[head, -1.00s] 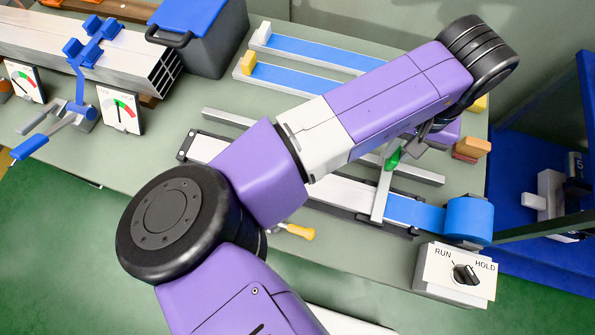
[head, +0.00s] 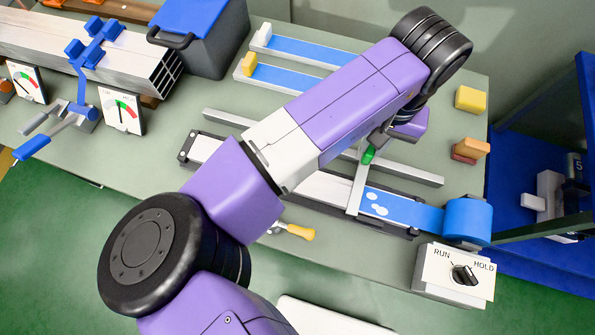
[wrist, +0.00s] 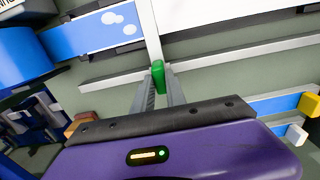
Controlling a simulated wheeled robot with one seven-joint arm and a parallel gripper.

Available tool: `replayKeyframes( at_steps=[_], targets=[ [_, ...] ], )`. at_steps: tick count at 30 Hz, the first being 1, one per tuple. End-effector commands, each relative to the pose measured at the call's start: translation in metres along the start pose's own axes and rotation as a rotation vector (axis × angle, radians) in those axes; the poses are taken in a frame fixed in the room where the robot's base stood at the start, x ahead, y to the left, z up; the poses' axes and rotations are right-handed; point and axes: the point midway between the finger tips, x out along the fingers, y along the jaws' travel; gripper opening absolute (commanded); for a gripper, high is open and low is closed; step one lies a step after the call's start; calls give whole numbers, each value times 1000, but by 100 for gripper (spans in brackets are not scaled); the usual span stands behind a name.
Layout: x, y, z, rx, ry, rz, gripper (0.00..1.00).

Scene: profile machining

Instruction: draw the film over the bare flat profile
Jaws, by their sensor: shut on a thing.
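The flat profile (head: 325,187) lies in a dark-ended fixture, pale and bare left of a crossbar (head: 357,186). My arm hides its middle. Blue film (head: 408,212) runs from the roll (head: 468,220) at the right over the profile's right end to the crossbar. Pale rounded spots, like bubbles, show in the film near the bar, also in the wrist view (wrist: 118,22). My gripper (wrist: 158,92) is shut on the bar's green grip (wrist: 158,76), which also shows in the head view (head: 369,155).
A RUN/HOLD switch box (head: 455,275) stands below the roll. A yellow-handled tool (head: 297,231) lies in front of the fixture. Two blue-topped strips (head: 300,48) and yellow (head: 471,98) and orange (head: 471,148) blocks lie behind. A grey rail runs just behind the profile.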

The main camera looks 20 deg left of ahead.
Motion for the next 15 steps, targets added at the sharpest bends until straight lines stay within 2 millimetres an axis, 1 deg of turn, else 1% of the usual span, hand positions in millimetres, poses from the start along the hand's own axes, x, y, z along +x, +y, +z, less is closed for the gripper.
replayKeyframes(
  at_steps=[7, 15],
  targets=[
    [-1, -3, -1, -2, 2, -1, 0],
    [-1, -22, -1, -4, 3, -2, 0]
  ],
)
